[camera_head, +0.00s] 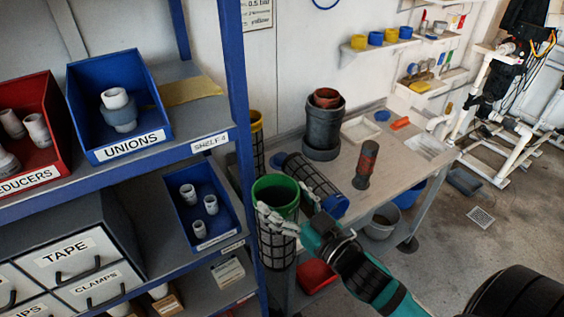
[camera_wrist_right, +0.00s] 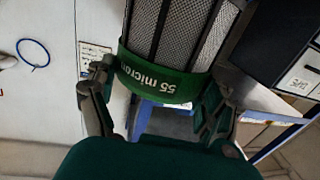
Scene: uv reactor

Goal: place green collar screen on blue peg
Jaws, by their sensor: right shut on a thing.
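The green collar screen (camera_head: 276,192) is a dark mesh cylinder with a green band at its top, held upright beside the blue shelf post. My right gripper (camera_head: 288,212) is shut on it, with fingers on both sides of the collar. In the right wrist view the green collar (camera_wrist_right: 160,78), marked "55 micron", sits between the fingers (camera_wrist_right: 158,92). A blue ring (camera_head: 325,3) shows on the white wall at the top, cut by the frame; it also shows in the right wrist view (camera_wrist_right: 33,53). I cannot make out a blue peg. My left gripper is out of view.
A yellow-collar screen (camera_head: 257,140) stands behind the shelf post. A blue-collar screen (camera_head: 318,186) lies on the bench (camera_head: 400,165), near dark stacked pots (camera_head: 323,125) and an upright dark tool (camera_head: 367,165). The blue-framed shelf (camera_head: 235,75) with bins is close on the left.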

